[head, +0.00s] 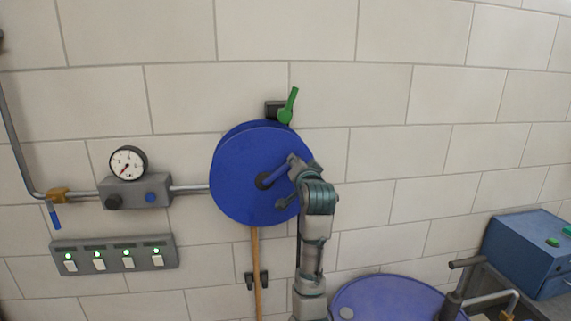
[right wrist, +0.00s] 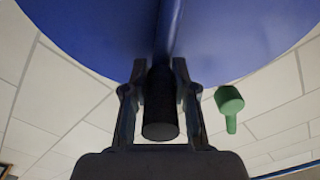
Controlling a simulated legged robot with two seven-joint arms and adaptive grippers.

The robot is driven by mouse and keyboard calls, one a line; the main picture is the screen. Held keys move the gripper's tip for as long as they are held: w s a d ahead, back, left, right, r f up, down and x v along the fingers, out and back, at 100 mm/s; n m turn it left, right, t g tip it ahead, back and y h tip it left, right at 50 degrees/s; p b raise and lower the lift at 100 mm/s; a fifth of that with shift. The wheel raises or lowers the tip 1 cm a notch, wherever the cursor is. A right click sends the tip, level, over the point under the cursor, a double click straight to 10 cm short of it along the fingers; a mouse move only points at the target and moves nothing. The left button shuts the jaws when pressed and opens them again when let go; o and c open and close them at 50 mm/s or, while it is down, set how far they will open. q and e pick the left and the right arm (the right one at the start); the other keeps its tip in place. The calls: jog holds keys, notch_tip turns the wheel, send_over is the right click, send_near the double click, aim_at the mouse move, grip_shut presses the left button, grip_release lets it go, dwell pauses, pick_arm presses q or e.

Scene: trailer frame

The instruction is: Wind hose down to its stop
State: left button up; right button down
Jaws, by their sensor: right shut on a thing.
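A blue round hose reel (head: 240,180) is mounted on the tiled wall, and its blue face fills the top of the right wrist view (right wrist: 85,35). A blue crank arm (head: 275,174) runs from the dark hub to the right. My right gripper (head: 294,172) is at the crank's outer end. In the right wrist view, its two fingers are around the black crank handle (right wrist: 160,115), shut on it. A tan hose (head: 256,275) hangs straight down below the reel; its lower end is out of view. My left gripper is not in view.
A green lever (head: 289,105) sits just above the reel. To the left are a pressure gauge (head: 128,163) on a pipe and a switch panel (head: 114,254) with green lights. A blue drum (head: 380,297) and a blue box (head: 530,252) stand lower right.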

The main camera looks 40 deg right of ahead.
notch_tip(320, 180, down, 12)
jog(key=s+d+m+b, duration=0.1)
jog(key=m, duration=1.1)
jog(key=shift+d+m+b, duration=0.25)
jog(key=shift+m+b, duration=0.05)
jog(key=shift+b, duration=0.1)
jog(key=c, duration=1)
grip_release()
jog(key=shift+s, duration=0.15)
jog(key=shift+o, duration=0.5)
jog(key=shift+s+d+r, duration=0.1)
jog(key=shift+s+r, duration=0.1)
jog(key=shift+s, duration=0.2)
jog(key=v, duration=1.1)
jog(key=shift+s+a, duration=0.3)
jog(key=shift+a, duration=0.05)
